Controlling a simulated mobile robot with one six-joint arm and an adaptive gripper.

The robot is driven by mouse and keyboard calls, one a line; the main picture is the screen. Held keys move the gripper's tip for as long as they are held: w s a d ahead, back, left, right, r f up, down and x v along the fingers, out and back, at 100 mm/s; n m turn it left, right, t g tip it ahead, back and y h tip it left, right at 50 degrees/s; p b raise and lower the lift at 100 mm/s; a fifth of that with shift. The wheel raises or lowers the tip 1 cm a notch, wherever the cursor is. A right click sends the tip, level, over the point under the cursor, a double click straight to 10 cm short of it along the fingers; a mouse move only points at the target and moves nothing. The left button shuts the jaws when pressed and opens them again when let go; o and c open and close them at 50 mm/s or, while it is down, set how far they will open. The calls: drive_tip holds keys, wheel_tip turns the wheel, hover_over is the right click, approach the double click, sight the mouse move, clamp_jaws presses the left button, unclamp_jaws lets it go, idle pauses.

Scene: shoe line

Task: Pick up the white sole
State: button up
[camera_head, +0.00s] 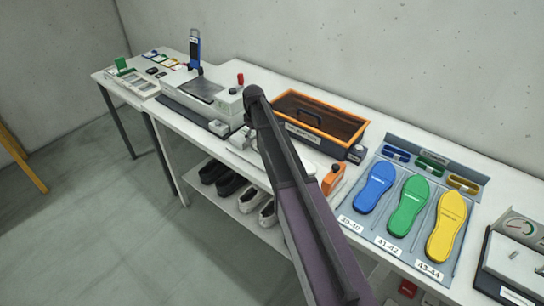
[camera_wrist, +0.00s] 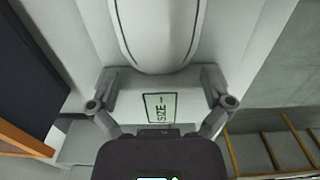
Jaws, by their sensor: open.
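In the wrist view the white sole (camera_wrist: 158,30) runs up out of the top of the picture, with its rounded end towards me. It lies on a pale grey device whose small panel reads SIZE (camera_wrist: 160,108). My gripper (camera_wrist: 159,82) is open, its two fingers apart on either side of the panel. In the head view my arm covers much of this spot, and I cannot make out the sole clearly there.
An orange-rimmed dark tray (camera_head: 357,133) stands behind my arm. To the right, a grey board (camera_head: 388,236) holds blue (camera_head: 375,188), green (camera_head: 409,206) and yellow (camera_head: 446,228) soles. A grey machine (camera_head: 203,92) stands left. Shoes (camera_head: 228,186) sit on the lower shelf.

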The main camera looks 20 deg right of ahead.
drive_tip(key=shift+f+b, duration=0.55)
drive_tip(key=shift+f, duration=0.25)
drive_tip(key=c, duration=1.1)
